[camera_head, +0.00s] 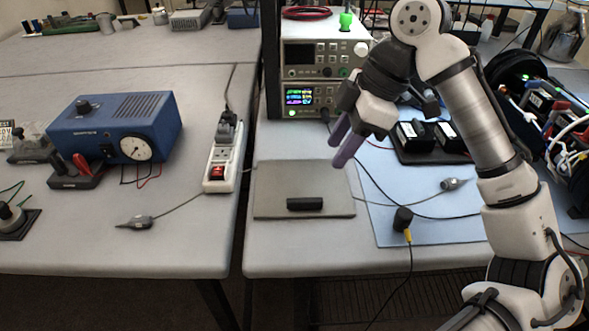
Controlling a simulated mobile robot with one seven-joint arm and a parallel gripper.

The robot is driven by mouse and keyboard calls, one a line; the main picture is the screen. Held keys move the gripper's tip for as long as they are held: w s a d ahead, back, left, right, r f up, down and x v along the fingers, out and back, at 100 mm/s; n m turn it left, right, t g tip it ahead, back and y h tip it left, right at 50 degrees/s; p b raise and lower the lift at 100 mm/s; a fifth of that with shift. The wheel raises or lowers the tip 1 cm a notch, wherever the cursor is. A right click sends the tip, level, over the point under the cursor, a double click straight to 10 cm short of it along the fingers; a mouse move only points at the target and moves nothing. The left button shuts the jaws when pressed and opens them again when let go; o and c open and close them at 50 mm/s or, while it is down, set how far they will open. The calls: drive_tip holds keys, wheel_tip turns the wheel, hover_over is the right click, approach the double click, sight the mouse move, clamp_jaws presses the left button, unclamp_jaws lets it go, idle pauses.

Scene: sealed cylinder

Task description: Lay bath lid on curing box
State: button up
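A flat grey plate (275,203) lies on the right-hand table near its front edge. A short black bar (304,204), like a handle, sits on it; this looks like the bath lid. My gripper (337,152) is above and to the right of the plate's back right corner, with its purple fingers pointing down and left. The fingers are apart and nothing shows between them. No thing in view is clearly the curing box. A blue box (113,123) with a dial and vent slots stands on the left table; I cannot tell whether it is that.
A white power strip (222,160) stands left of the plate. Stacked instruments (318,82) stand behind it. A blue mat (430,200) with cables and a black plug (403,218) lies to the right. A gap separates the two tables. The left table's middle front is mostly clear.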

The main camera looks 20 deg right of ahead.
hover_over(305, 200)
drive_tip(key=d, duration=0.2)
drive_tip(key=f, duration=0.7)
drive_tip(key=shift+s+d+f, duration=0.15)
drive_tip(key=shift+s+d, duration=0.05)
drive_tip(key=shift+s, duration=0.15)
drive_tip(key=shift+p+x, duration=0.65)
drive_tip(key=shift+x, duration=2.2)
drive_tip(key=shift+d, duration=0.1)
drive_tip(key=shift+c, duration=0.3)
clamp_jaws()
